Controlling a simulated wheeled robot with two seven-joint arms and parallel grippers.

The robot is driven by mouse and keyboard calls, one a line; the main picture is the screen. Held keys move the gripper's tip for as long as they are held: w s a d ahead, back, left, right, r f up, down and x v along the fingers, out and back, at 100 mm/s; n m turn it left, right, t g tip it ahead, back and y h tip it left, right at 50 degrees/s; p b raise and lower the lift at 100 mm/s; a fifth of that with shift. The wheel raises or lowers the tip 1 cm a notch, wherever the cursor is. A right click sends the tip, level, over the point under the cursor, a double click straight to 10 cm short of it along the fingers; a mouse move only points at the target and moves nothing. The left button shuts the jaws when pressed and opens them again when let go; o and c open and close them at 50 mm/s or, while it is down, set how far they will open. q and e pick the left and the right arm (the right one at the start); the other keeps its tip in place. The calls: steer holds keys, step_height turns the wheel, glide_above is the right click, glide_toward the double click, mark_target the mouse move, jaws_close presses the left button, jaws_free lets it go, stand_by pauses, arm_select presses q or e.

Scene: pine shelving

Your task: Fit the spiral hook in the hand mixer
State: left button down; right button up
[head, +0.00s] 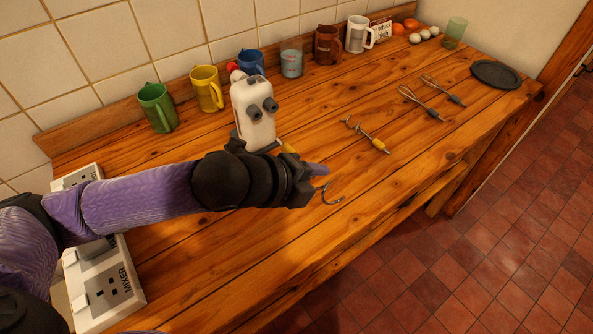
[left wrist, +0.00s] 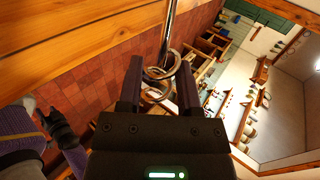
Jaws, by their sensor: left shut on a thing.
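The white hand mixer (head: 251,101) stands upright on the worktop, with two grey sockets on the side facing me. My left gripper (head: 315,179) is just in front of and to the right of it, shut on a metal spiral hook. The hook's curl (head: 332,196) sticks out below the fingers. A yellow piece (head: 289,148), apparently its collar, shows behind the gripper near the mixer. In the left wrist view the coil (left wrist: 160,72) lies between the fingers and its shaft runs upward. Another yellow-collared hook (head: 370,138) lies on the worktop. My right gripper (left wrist: 60,124) is small and unclear in the left wrist view.
Two whisks (head: 420,104) and a dark round plate (head: 496,74) lie farther right. Several mugs, eggs and a green glass (head: 455,33) line the back. White socket blocks (head: 113,289) stand at the left. The front right worktop is clear up to its edge.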

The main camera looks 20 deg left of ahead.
arm_select(q)
steer(key=shift+w+d, duration=0.15)
steer(key=shift+f, duration=0.1)
steer(key=shift+f+t+b, duration=0.15)
steer(key=shift+t+b, duration=0.25)
steer(key=shift+b, duration=0.2)
steer(key=shift+w+a+r+p, duration=0.1)
steer(key=shift+w+a+p, duration=0.2)
steer(key=shift+w+a, duration=0.4)
steer(key=shift+w+a+r+p, duration=0.1)
steer(key=shift+w+a+p, duration=0.3)
steer(key=shift+a, duration=0.5)
steer(key=shift+w+a+r+p, duration=0.1)
steer(key=shift+w+a+p, duration=0.1)
steer(key=shift+w+a, duration=0.55)
arm_select(e)
steer(key=shift+w+d+r, duration=0.15)
steer(key=shift+w+r, duration=0.1)
steer(key=shift+w, duration=0.05)
arm_select(q)
steer(key=shift+s, duration=0.15)
arm_select(e)
steer(key=shift+r, duration=0.1)
arm_select(q)
steer(key=shift+p, duration=0.3)
arm_select(e)
steer(key=shift+r, duration=0.2)
steer(key=shift+r, duration=0.1)
